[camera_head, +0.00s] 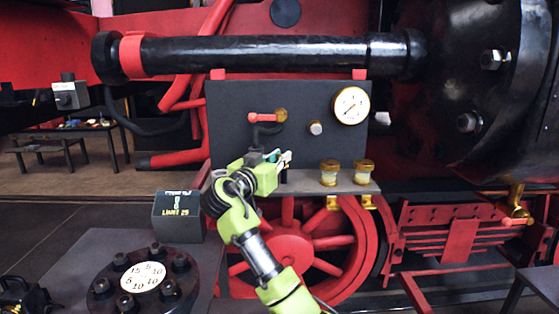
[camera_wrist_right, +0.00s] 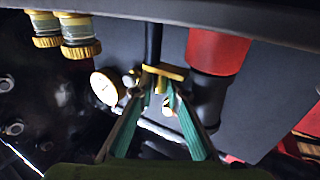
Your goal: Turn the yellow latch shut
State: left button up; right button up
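In the right wrist view, a yellow crosspiece (camera_wrist_right: 165,72) sits on the end of a thin dark post that meets the shelf. It looks like the latch. In the head view my right gripper (camera_head: 284,160) is in front of the dark panel, just above the shelf, and mostly hides this spot. In the wrist view the green fingers of my right gripper (camera_wrist_right: 158,95) stand apart, with the yellow piece at or just beyond the gap between their tips. I cannot tell whether they touch it. My left gripper is not in view.
Two brass-capped jars (camera_head: 330,173) stand on the shelf (camera_head: 305,187) right of my gripper. A gauge (camera_head: 351,105) and red-handled valve (camera_head: 262,117) are on the panel above. In the wrist view a red cylinder (camera_wrist_right: 215,50) is close beside the post. A brass fitting (camera_head: 518,205) is far right.

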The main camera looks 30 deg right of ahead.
jog(key=shift+o, duration=0.8)
jog(key=shift+s+a+f, duration=0.1)
jog(key=shift+s+a, duration=0.1)
jog(key=shift+a, duration=0.15)
jog(key=v, duration=0.7)
jog(key=shift+s, duration=0.1)
